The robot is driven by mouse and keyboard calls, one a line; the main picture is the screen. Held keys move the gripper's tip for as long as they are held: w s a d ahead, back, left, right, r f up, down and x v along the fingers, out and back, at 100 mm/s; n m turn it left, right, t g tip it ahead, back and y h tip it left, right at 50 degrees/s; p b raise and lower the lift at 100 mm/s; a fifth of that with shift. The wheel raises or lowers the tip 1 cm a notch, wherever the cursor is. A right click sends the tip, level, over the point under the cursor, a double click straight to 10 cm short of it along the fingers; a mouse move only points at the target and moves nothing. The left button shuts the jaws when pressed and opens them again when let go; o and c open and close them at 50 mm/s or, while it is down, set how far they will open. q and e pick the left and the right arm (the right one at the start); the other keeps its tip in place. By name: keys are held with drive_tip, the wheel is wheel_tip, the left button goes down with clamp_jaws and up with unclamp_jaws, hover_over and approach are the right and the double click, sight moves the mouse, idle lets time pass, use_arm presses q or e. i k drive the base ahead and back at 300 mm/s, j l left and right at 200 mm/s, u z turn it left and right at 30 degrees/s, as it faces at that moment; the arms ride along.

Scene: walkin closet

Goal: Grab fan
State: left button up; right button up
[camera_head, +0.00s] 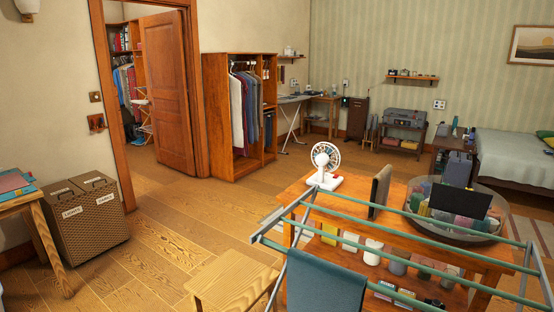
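A small white desk fan (325,161) with a round cage stands upright on the back left corner of a wooden table (298,190). Its white base (325,182) rests on the table top. Neither of my grippers shows in the head view, so nothing of mine is seen near the fan.
A green drying rack (400,232) stands in front of the table, between me and the fan. A dark panel (380,187) and a round bin (424,213) are right of the fan. A stool (232,282) and hampers (87,219) stand left. Floor between is clear.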

sight(325, 180)
drive_tip(key=i+j+u, duration=0.4)
drive_tip(key=j, duration=0.15)
drive_tip(key=i+j+u, duration=0.35)
drive_tip(key=j, duration=0.15)
drive_tip(key=i+j+u, duration=0.6)
drive_tip(key=i+u, duration=0.15)
drive_tip(key=i, duration=0.15)
drive_tip(key=i+z, duration=0.1)
drive_tip(key=i, duration=0.4)
drive_tip(key=i+j+z, duration=0.15)
drive_tip(key=i, duration=0.3)
drive_tip(key=i+j+z, duration=0.1)
drive_tip(key=i, duration=0.4)
drive_tip(key=i+l+z, duration=0.15)
drive_tip(key=i+z, duration=0.15)
drive_tip(key=z, duration=0.15)
drive_tip(key=i+z, duration=0.7)
drive_tip(key=z, duration=0.15)
drive_tip(key=i+j+z, duration=0.15)
drive_tip(key=i+z, duration=0.25)
drive_tip(key=i+l+z, duration=0.15)
drive_tip(key=i+z, duration=0.25)
drive_tip(key=i, duration=0.5)
drive_tip(key=i+j+z, duration=0.1)
drive_tip(key=i+z, duration=0.3)
drive_tip(key=i, duration=0.45)
drive_tip(key=i+z, duration=0.85)
drive_tip(key=i+j+z, duration=0.1)
drive_tip(key=i+z, duration=0.15)
drive_tip(key=z, duration=0.2)
